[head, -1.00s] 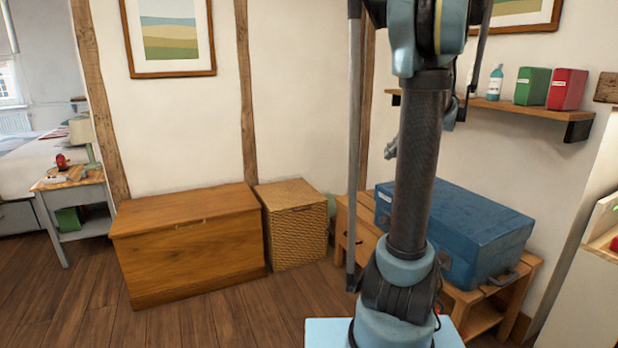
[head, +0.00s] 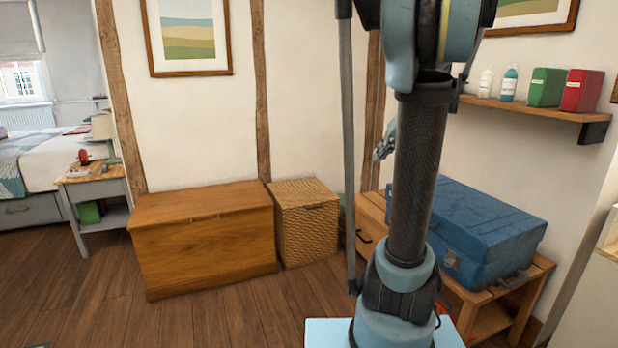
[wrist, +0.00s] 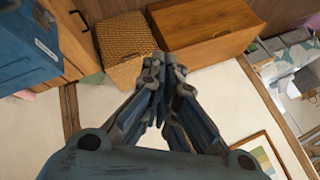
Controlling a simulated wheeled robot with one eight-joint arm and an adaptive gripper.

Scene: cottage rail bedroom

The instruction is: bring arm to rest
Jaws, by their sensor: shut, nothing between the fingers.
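My arm stands upright in the middle of the head view, folded at the top. My gripper (wrist: 160,70) shows in the wrist view with its fingers together and nothing between them. In the head view only a small part of my gripper (head: 384,146) shows beside the arm, in front of the wall; the rest is hidden behind the arm. It appears free of the furniture.
A wooden chest (head: 205,240) and a wicker box (head: 305,225) stand along the wall. A blue case (head: 480,235) lies on a wooden bench (head: 540,275) at right. A shelf (head: 540,108) holds bottles and boxes. A nightstand (head: 95,185) stands at left. Floor at front left is clear.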

